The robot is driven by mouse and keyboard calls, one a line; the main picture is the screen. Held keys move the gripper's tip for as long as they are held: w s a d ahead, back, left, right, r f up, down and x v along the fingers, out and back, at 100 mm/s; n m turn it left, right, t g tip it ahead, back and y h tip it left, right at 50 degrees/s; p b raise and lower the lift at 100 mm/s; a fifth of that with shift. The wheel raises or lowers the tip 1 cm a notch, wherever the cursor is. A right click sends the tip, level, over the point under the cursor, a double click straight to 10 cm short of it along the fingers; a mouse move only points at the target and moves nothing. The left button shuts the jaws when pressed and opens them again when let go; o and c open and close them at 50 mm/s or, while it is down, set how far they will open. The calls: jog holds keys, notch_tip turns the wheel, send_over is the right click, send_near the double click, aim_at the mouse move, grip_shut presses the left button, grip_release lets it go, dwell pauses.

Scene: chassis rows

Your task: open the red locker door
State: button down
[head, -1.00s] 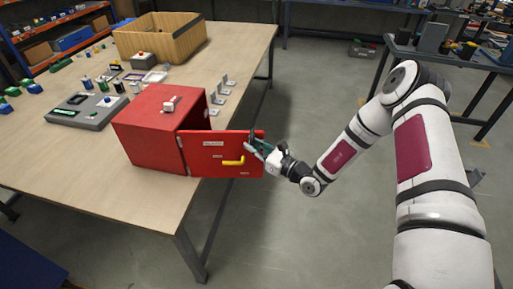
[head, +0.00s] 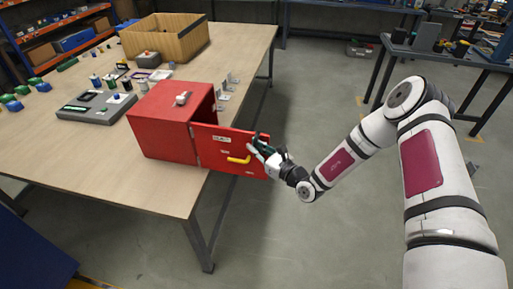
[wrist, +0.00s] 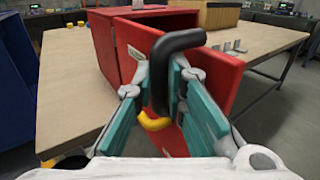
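The red locker (head: 165,130) stands at the table's right edge. Its red door (head: 214,155) is swung well out from the body, with the opening dark behind it. A yellow handle (head: 239,160) is on the door's outer face and shows low between my fingers in the wrist view (wrist: 154,122). My gripper (head: 257,148) is at the door's free edge, in front of its outer face. In the wrist view its teal fingers (wrist: 160,85) are close around a black bent bar (wrist: 160,75), apparently holding it. Whether the bar touches the door is unclear.
The wooden table (head: 85,158) carries a grey device (head: 97,107), small parts and an open wooden bin (head: 165,38) behind the locker. Small metal brackets (head: 229,80) stand right of the locker.

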jog(key=c, duration=1.6)
grip_release()
jog(key=shift+w+a+r, duration=0.15)
jog(key=shift+r, duration=0.3)
jog(key=shift+d, duration=0.25)
jog(key=v, duration=1.1)
jog(key=shift+s+f, duration=0.35)
jog(key=shift+s, duration=0.1)
